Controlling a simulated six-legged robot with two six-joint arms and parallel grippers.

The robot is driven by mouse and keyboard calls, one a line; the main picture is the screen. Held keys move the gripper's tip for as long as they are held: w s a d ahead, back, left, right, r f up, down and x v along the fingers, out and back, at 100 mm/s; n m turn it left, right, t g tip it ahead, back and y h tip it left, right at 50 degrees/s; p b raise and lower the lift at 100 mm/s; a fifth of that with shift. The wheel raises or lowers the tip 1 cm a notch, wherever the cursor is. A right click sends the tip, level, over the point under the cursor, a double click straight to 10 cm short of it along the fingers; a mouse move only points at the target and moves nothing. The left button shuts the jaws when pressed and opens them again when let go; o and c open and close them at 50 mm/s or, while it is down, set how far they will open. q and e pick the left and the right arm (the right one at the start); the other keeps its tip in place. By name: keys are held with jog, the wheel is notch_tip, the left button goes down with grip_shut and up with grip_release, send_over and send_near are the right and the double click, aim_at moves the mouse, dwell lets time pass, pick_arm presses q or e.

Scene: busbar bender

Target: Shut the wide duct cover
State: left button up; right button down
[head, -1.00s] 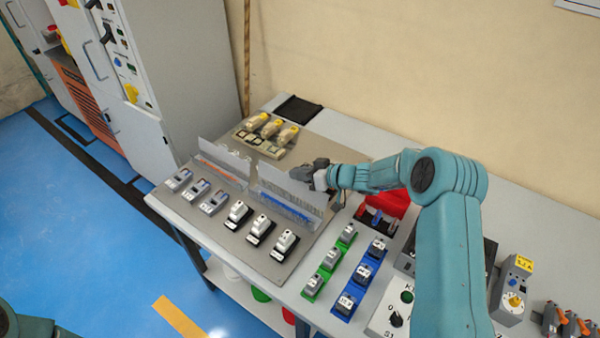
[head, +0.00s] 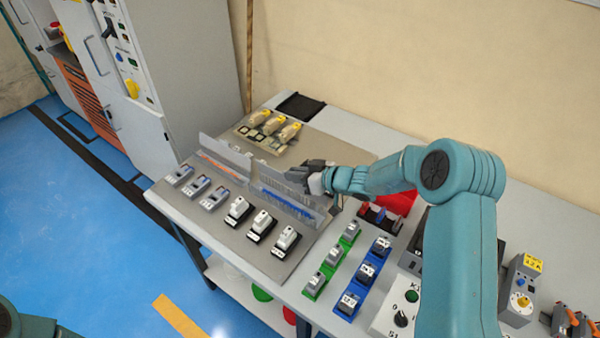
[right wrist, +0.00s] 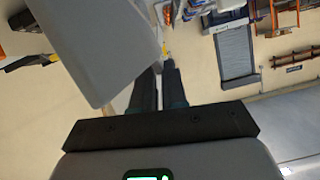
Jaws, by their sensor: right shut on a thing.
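The wide duct cover (head: 270,172) is a thin pale grey panel standing raised along the wide duct (head: 288,205), where blue wires show. My right gripper (head: 300,174) is at the cover's upper right part, shut on its edge. In the right wrist view a large grey plate, seemingly the cover (right wrist: 90,45), runs down to my right gripper's dark fingers (right wrist: 160,85). The fingers partly hide the cover's right end in the head view. My left gripper is not in view.
A narrower duct with orange wires (head: 222,168) and its own raised cover (head: 225,150) stands to the left. White switches (head: 262,222) line the board's front. Yellow-topped parts (head: 272,126) sit behind. Green and blue blocks (head: 366,268) stand to the right.

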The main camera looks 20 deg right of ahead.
jog(key=shift+s+a+f+b, duration=0.1)
jog(key=shift+s+a+b, duration=0.15)
jog(key=shift+a, duration=0.25)
jog(key=shift+s+a+f+b, duration=0.15)
jog(key=shift+s+a, duration=0.1)
jog(key=shift+a, duration=0.25)
jog(key=c, duration=1.2)
grip_release()
jog(key=shift+c, duration=0.2)
jog(key=v, duration=1.6)
jog(key=shift+b, duration=0.35)
